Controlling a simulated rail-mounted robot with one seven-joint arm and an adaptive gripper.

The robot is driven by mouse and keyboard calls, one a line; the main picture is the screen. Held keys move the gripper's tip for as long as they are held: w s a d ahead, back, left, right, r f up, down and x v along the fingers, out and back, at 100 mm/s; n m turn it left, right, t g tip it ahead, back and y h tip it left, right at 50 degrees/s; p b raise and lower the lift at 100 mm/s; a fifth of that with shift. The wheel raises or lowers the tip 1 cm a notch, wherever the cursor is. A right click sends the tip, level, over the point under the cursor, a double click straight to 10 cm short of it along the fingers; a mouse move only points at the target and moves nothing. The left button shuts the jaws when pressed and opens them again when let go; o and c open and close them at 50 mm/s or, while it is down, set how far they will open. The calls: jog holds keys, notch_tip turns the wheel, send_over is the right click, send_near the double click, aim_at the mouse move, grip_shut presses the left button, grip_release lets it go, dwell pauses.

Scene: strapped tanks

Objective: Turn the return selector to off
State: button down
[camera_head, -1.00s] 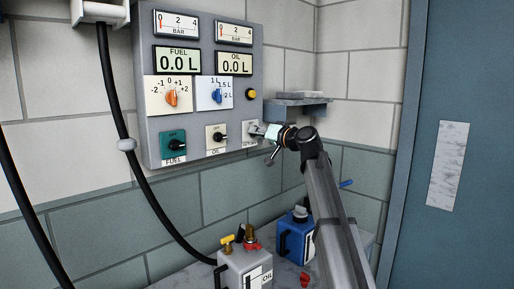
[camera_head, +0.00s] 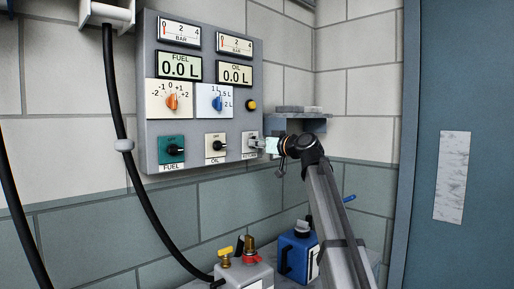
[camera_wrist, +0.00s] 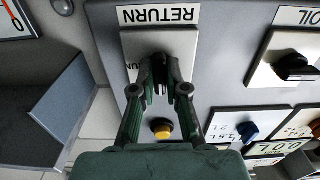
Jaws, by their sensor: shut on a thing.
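The return selector's white plate (camera_head: 248,141) is at the lower right corner of the grey panel (camera_head: 196,128). My gripper (camera_head: 262,145) is at that plate, reaching in from the right. In the wrist view, which is upside down, the RETURN label (camera_wrist: 159,15) is above the selector plate (camera_wrist: 188,45). My gripper (camera_wrist: 160,75) is shut there on the selector's knob, its two dark fingers close together over the plate. The fingers hide most of the knob, so I cannot tell which way it points.
The oil selector (camera_head: 216,146) and fuel selector (camera_head: 172,149) are to the left on the panel. A yellow button (camera_head: 252,105) is above the return selector. A grey shelf (camera_head: 297,122) juts out to the right. Tanks stand below, including a blue one (camera_head: 297,253).

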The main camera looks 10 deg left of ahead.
jog(key=shift+r, duration=0.15)
jog(key=c, duration=1.2)
grip_release()
jog(key=v, duration=1.2)
